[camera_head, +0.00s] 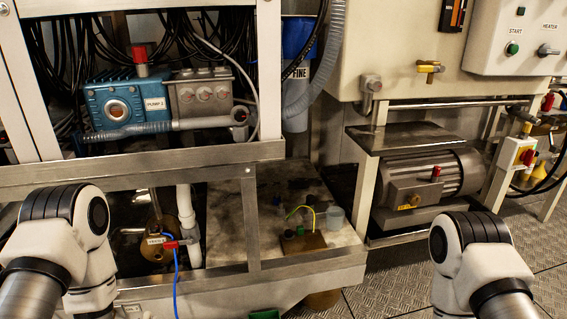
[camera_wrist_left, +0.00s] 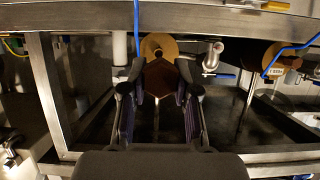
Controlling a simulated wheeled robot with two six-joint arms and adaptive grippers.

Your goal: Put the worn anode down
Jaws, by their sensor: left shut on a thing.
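In the left wrist view my left gripper (camera_wrist_left: 161,88) is shut on a brown, roughly hexagonal piece (camera_wrist_left: 161,76), which looks like the worn anode. The piece sits between the two fingertips, and its lower part is partly hidden by the gripper. A round brass-coloured fitting (camera_wrist_left: 158,46) shows just behind and above it; I cannot tell whether they touch. The left gripper and the piece do not show in the head view. My right gripper is in neither view; only the right arm shows.
A blue cable (camera_wrist_left: 136,35) hangs close to the left finger, and a metal valve (camera_wrist_left: 212,57) stands to the right. Metal frame bars (camera_wrist_left: 45,95) surround the opening. In the head view a low pale surface (camera_head: 222,213) holds small parts, with bare room on its left side.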

